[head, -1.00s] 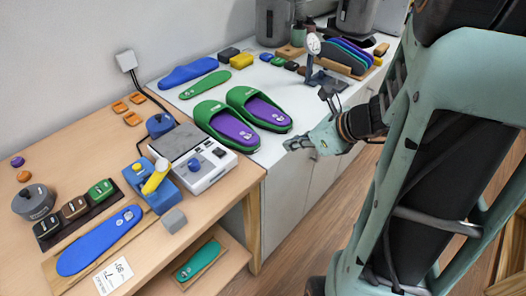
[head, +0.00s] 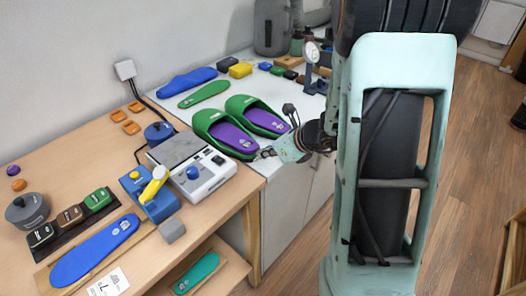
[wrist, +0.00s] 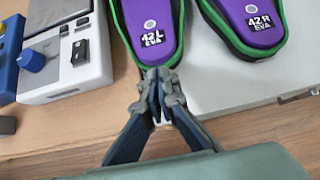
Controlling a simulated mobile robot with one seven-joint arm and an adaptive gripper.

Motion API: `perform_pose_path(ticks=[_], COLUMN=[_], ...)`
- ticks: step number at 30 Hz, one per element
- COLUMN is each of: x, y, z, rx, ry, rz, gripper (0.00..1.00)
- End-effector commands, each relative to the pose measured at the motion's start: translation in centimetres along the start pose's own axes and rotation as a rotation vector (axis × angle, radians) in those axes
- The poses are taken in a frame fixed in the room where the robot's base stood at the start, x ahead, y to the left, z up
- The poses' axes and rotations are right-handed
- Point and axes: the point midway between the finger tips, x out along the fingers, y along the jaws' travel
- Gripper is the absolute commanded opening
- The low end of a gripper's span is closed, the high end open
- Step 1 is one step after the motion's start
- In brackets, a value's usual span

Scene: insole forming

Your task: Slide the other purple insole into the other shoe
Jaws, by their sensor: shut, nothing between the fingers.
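Two green slide shoes stand side by side on the white counter. The left shoe (head: 203,117) holds a purple insole (head: 232,136), marked 42 L in the wrist view (wrist: 151,17). The right shoe (head: 238,101) holds a purple insole (head: 265,121), marked 42 R in the wrist view (wrist: 255,12). Both insoles appear to lie flat inside their shoes, heel ends toward me. My gripper (head: 265,153) is shut and empty, close to the heel of the left shoe. In the wrist view its fingertips (wrist: 159,73) meet just below that heel; I cannot tell whether they touch it.
A white device with a blue knob (head: 193,173) stands left of the shoes. A blue insole (head: 187,80) and a green insole (head: 203,94) lie behind them. A gauge stand (head: 309,70) stands at the back right. The counter's front edge is below my gripper.

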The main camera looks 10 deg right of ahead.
Motion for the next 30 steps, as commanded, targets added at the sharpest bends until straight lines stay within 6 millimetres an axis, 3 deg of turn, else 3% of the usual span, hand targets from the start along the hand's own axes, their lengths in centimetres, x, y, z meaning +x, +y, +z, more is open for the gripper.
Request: perform_pose_path(ticks=[14, 21, 30], x=[0.6, 2.2, 2.1], y=[0.0, 0.0, 0.0], z=[0.6, 2.1, 2.1], rx=[-0.001, 0.000, 0.000], ry=[-0.001, -0.001, 0.000], rz=[0.001, 0.001, 0.001], gripper=[0.00, 0.00, 0.00])
